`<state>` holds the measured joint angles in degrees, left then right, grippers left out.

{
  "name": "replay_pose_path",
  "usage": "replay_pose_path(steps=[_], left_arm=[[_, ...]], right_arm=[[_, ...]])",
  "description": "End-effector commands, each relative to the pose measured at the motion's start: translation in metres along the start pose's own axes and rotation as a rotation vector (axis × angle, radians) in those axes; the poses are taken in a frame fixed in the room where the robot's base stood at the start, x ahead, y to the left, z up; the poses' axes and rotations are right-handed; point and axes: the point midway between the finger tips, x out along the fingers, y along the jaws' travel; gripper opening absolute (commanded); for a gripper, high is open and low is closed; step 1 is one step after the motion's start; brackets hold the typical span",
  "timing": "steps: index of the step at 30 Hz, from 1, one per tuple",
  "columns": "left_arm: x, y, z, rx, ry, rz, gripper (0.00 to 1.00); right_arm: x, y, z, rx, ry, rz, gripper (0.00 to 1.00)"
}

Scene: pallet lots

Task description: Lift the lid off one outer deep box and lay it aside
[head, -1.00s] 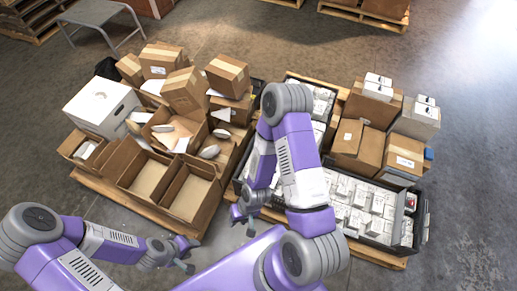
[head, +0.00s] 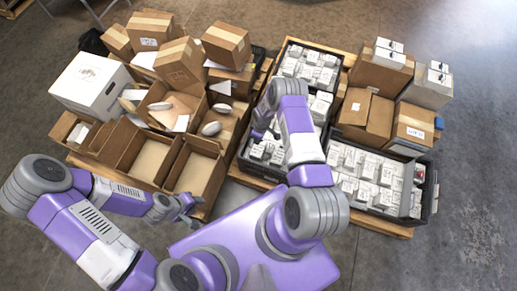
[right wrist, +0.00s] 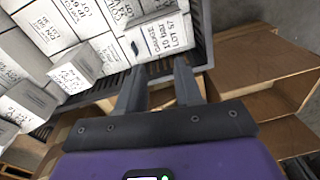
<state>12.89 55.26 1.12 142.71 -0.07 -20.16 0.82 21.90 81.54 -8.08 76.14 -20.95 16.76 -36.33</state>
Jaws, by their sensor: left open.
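A deep white box (head: 88,90) with a hand hole stands at the left of the left pallet. Its pale top looks closed, but I cannot make out a separate lid edge. My left gripper (head: 184,210) is open and empty near the pallet's front edge, in front of the open brown boxes and well apart from the white box. My right gripper is mostly hidden behind its arm in the head view. In the right wrist view the right gripper (right wrist: 159,88) has its fingers apart, over the edge of a black crate (right wrist: 170,66) of white cartons, with nothing clearly between them.
Open brown boxes (head: 194,172) and stacked closed cartons (head: 180,62) crowd the left pallet. The right pallet (head: 372,224) carries black crates of small white cartons and several larger boxes. My right arm reaches over it. Bare floor (head: 460,200) lies at the right.

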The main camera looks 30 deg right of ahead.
Motion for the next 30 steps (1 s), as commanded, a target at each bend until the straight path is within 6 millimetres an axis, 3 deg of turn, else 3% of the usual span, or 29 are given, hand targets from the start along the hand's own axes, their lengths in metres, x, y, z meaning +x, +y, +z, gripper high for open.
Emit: replay_pose_path(steps=[3,7,24,30], left_arm=[[0.003,-0.001,0.0,0.0,0.0,0.0,0.43],[0.005,-0.002,0.0,0.0,0.0,0.0,0.43],[0.036,-0.013,-0.002,0.0,0.0,0.0,0.43],[0.036,-0.013,-0.002,0.0,0.0,0.0,0.43]], right_arm=[[0.011,0.027,0.005,-0.077,-0.035,0.037,0.35],[0.016,0.04,0.008,-0.119,-0.057,0.053,0.35],[0.086,0.042,-0.002,-0.124,-0.06,0.057,0.35],[0.09,0.043,-0.002,-0.124,-0.059,0.058,0.35]])
